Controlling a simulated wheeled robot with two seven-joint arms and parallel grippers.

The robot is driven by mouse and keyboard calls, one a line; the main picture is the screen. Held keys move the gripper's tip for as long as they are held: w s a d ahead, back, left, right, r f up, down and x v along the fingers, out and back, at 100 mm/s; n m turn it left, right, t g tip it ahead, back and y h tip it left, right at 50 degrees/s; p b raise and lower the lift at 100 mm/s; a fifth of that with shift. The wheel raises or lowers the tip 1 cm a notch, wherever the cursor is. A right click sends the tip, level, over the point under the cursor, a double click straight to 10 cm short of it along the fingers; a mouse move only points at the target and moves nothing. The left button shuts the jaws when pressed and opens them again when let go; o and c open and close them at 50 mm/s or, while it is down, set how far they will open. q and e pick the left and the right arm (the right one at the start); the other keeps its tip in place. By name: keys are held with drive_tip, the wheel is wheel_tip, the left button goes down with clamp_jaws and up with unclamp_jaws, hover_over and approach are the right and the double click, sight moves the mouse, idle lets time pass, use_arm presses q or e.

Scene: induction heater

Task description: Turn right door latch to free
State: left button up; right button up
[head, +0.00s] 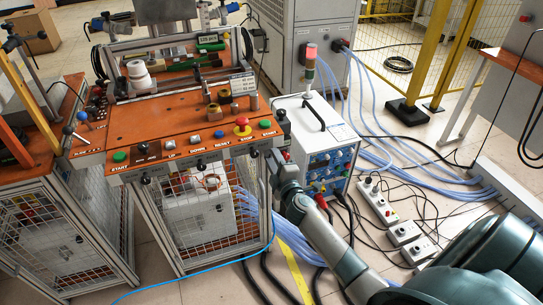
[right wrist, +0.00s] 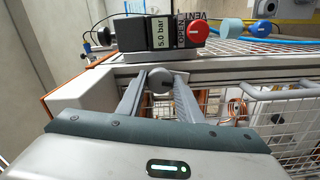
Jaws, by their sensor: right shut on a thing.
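The induction heater's bench has a mesh door (head: 205,215) below its orange panel; it also shows in the right wrist view (right wrist: 258,122). The right door latch shows as a round grey knob (right wrist: 158,80) at the frame's top edge. My right gripper (right wrist: 158,86) has one finger on each side of this knob and is shut on it. In the head view, my right gripper (head: 272,158) is at the bench's front right corner and hides the latch. The left latch (head: 146,180) shows as a small dark part under the panel's left side. My left gripper is not in view.
A valve block with a red knob (right wrist: 264,30) is close to the fingers. A white and blue power unit (head: 325,150) stands right of the bench, with cables on the floor.

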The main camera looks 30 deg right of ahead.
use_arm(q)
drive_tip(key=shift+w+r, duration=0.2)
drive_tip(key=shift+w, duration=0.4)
use_arm(e)
drive_tip(key=shift+n, duration=1.2)
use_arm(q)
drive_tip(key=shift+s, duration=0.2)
use_arm(e)
drive_tip(key=o, duration=1)
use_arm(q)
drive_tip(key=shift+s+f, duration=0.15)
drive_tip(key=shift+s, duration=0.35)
use_arm(e)
drive_tip(key=shift+o, duration=0.2)
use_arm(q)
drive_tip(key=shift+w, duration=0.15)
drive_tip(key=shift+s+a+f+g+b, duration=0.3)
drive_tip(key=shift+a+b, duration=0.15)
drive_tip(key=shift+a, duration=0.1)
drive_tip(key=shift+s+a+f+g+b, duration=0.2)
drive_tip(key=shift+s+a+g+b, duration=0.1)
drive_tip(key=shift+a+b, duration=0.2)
use_arm(e)
drive_tip(key=v, duration=1.7)
drive_tip(key=shift+s, duration=0.25)
